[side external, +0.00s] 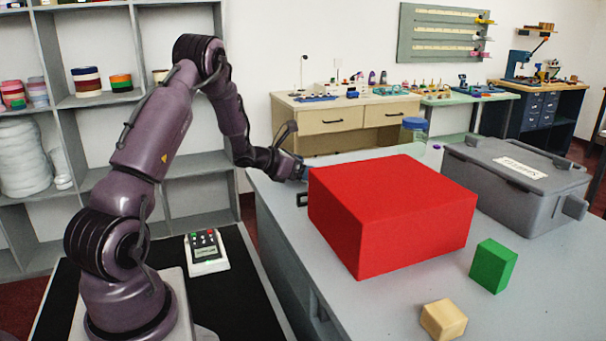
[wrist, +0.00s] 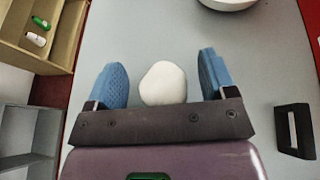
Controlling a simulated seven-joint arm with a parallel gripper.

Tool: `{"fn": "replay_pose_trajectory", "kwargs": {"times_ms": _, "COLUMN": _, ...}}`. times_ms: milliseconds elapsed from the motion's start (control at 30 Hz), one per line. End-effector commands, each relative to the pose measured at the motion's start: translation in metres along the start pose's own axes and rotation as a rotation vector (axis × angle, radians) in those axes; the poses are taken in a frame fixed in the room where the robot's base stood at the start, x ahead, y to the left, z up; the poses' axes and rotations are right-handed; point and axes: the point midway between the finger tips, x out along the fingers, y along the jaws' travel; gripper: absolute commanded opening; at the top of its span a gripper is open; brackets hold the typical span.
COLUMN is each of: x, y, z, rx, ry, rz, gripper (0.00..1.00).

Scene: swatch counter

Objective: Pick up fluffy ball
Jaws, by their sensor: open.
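A white, rounded ball (wrist: 163,83) lies on the grey counter in the wrist view; it looks like the fluffy ball, though its texture is hard to make out. My gripper (wrist: 161,70) is open, with its blue fingers to the left and right of the ball and a gap on each side. The ball's near edge is close to the dark gripper body; I cannot tell if they touch. In the side view my gripper (side external: 303,173) is low at the counter's far left part, partly hidden behind the red box (side external: 390,212). The ball is hidden there.
A green block (side external: 493,266) and a tan block (side external: 443,319) sit right of and in front of the red box. A grey lidded case (side external: 515,180) and a blue-lidded jar (side external: 414,130) stand behind. A black frame-shaped piece (wrist: 295,131) is right of my gripper.

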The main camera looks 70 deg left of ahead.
Motion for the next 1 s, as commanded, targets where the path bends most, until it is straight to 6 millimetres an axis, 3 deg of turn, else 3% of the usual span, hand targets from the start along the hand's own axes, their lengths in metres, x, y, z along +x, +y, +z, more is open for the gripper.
{"fn": "replay_pose_trajectory", "kwargs": {"times_ms": 33, "x": 0.000, "y": 0.000, "z": 0.000, "rx": 0.000, "ry": 0.000, "rz": 0.000, "gripper": 0.71}}
{"fn": "replay_pose_trajectory", "kwargs": {"times_ms": 233, "x": 0.000, "y": 0.000, "z": 0.000, "rx": 0.001, "ry": 0.000, "rz": 0.000, "gripper": 0.25}}
{"fn": "replay_pose_trajectory", "kwargs": {"times_ms": 567, "x": -0.001, "y": 0.000, "z": 0.002, "rx": 0.001, "ry": 0.000, "rz": 0.000, "gripper": 0.24}}
{"fn": "replay_pose_trajectory", "kwargs": {"times_ms": 767, "x": -0.007, "y": 0.001, "z": 0.018, "rx": 0.003, "ry": -0.002, "rz": 0.001, "gripper": 0.24}}
{"fn": "replay_pose_trajectory", "kwargs": {"times_ms": 867, "x": -0.017, "y": -0.001, "z": 0.034, "rx": 0.003, "ry": -0.003, "rz": 0.002, "gripper": 0.24}}
{"fn": "replay_pose_trajectory", "kwargs": {"times_ms": 1000, "x": -0.048, "y": -0.016, "z": 0.053, "rx": 0.003, "ry": -0.004, "rz": 0.002, "gripper": 0.24}}
